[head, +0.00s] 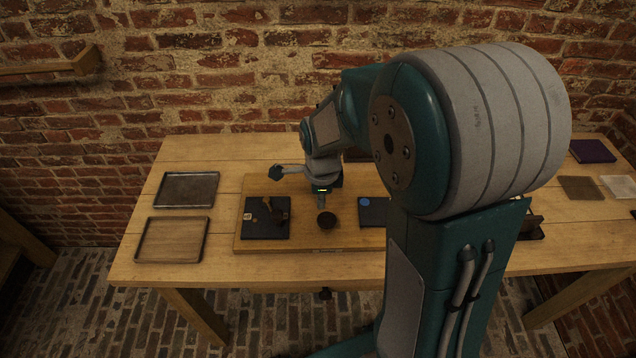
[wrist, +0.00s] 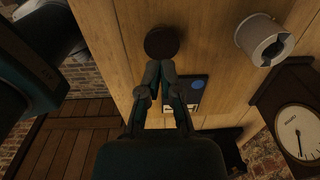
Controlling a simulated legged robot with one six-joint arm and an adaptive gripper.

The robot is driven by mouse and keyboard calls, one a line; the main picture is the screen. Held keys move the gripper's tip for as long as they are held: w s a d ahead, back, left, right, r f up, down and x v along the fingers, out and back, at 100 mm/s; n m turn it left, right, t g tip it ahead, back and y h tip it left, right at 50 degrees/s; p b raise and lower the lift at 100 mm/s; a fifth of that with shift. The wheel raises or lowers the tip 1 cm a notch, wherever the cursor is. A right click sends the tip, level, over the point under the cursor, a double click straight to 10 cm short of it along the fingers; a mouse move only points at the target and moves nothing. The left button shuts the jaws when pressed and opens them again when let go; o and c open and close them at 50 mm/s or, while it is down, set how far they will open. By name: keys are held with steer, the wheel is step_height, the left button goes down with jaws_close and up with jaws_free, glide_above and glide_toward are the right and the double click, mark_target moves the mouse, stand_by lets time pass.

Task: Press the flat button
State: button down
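A dark round piece (head: 326,220) stands on the raised wooden board (head: 310,243), in front of my wrist in the head view. In the wrist view the same dark round piece (wrist: 162,42) appears just beyond my fingertips; I cannot tell whether they touch it. A dark plate with a blue disc (head: 372,201) lies to its right; the disc also shows in the wrist view (wrist: 198,84). I cannot tell for certain which of these is the flat button. My gripper (wrist: 160,68) has its fingertips together, with nothing visible between them. In the head view its fingers are hard to make out.
A dark plate with small brown pieces (head: 258,230) lies on the board's left. Two shallow trays (head: 188,189) (head: 172,239) lie at the table's left. My arm hides the table's middle right.

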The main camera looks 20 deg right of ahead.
mark_target(323, 220)
step_height(323, 220, up, 7)
steer(key=d, duration=0.3)
steer(key=s+a+r+n+t, duration=0.1)
steer(key=s+r+n+t, duration=0.1)
steer(key=s+r+n, duration=0.3)
steer(key=s+a+r+n+t, duration=0.2)
steer(key=s+r+n, duration=0.3)
steer(key=s+n, duration=0.5)
steer(key=n+t, duration=0.1)
steer(key=n, duration=0.5)
steer(key=shift+s+a+n, duration=0.25)
steer(key=shift+s+n, duration=0.05)
steer(key=shift+s, duration=0.1)
